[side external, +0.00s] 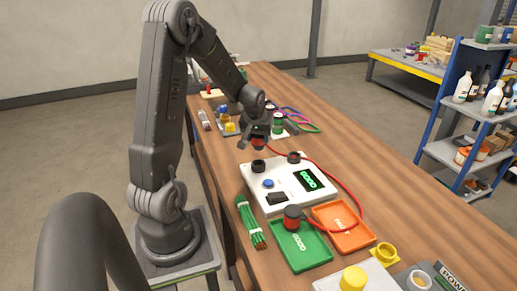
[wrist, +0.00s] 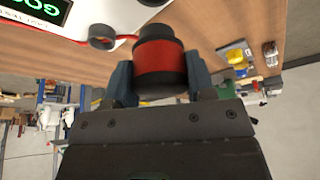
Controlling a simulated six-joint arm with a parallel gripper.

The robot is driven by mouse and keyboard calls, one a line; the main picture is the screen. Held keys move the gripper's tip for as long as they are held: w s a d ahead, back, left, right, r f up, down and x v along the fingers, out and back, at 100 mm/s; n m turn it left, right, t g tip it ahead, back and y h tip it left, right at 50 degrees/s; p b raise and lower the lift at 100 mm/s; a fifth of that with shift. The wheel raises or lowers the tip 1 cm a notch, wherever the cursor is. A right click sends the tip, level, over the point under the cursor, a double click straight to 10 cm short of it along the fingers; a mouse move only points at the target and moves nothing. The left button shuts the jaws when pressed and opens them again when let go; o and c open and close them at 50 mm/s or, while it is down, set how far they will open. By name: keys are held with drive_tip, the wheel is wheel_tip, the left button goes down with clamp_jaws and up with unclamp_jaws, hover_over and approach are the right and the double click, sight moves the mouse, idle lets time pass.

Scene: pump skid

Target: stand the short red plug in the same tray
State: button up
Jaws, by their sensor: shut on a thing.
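My gripper (side external: 258,134) is shut on a red plug with black ends. The plug shows below the jaws in the side view (side external: 258,144) and between both fingers in the wrist view (wrist: 160,64). It is held in the air just behind the white test box (side external: 285,186). Another red and black plug (side external: 292,217) stands upright at the back left of the green tray (side external: 310,252).
The box has two black round sockets (side external: 258,166) (side external: 294,157) and a screen (side external: 308,180) with green letters. An orange tray (side external: 343,226) adjoins the green tray. A green cable bundle (side external: 250,222) lies left. Yellow parts (side external: 353,279) stand in front. The green tray's middle and front are clear.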

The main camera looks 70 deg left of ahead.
drive_tip(key=shift+r, duration=1.05)
drive_tip(key=shift+r, duration=0.1)
drive_tip(key=shift+r, duration=0.35)
wheel_tip(320, 180, up, 4)
drive_tip(key=shift+r, duration=0.2)
drive_tip(key=w+d+m+t, duration=0.1)
drive_tip(key=w+d+m, duration=0.3)
drive_tip(key=d, duration=1.1)
drive_tip(key=s+d+m+t+h, duration=0.1)
drive_tip(key=s+d+m, duration=0.1)
drive_tip(key=d, duration=0.8)
drive_tip(key=s+d+m+h, duration=0.1)
drive_tip(key=s+d+m, duration=0.1)
drive_tip(key=d, duration=0.9)
drive_tip(key=shift+f, duration=8.75)
